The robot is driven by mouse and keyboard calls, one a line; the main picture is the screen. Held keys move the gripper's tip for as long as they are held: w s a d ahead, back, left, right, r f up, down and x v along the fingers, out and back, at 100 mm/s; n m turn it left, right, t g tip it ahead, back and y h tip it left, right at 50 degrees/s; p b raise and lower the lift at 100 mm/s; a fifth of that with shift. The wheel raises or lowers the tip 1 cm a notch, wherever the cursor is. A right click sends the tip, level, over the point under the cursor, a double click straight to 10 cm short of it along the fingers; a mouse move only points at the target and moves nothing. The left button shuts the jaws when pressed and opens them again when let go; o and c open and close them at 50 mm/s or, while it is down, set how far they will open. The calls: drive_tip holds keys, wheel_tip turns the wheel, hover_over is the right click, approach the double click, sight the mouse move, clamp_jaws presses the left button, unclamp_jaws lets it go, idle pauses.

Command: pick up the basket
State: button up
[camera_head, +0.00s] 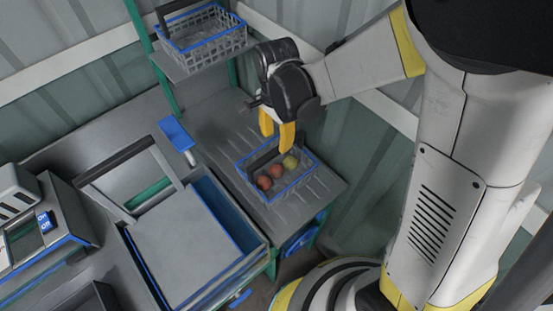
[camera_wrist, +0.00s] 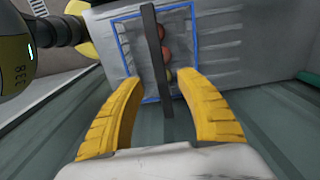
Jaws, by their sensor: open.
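A wire basket with a blue rim (camera_head: 311,160) stands on the grey bench. It holds red tomatoes (camera_head: 270,176) and a yellowish one (camera_head: 290,162). Its dark handle (camera_head: 262,158) stands up over the basket. My gripper (camera_head: 277,142) is above the basket's back part, with its yellow fingers pointing down. In the wrist view the fingers (camera_wrist: 183,90) are spread apart and empty. The handle (camera_wrist: 153,50) runs across the basket there, its lower end lying between the fingertips in the picture. The gap between fingers and handle is hard to judge.
A second, empty basket (camera_head: 205,45) sits on a shelf above and behind. A blue-topped stand (camera_head: 176,133) is left of the basket. A large grey box with blue edges (camera_head: 190,245) is at front left. A corrugated wall (camera_head: 375,145) is close on the right.

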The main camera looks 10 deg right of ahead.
sight(277, 149)
wheel_tip(277, 149, down, 6)
drive_tip(key=shift+w+r+b, duration=0.1)
drive_tip(key=shift+b, duration=0.55)
drive_tip(key=shift+d, duration=0.1)
clamp_jaws()
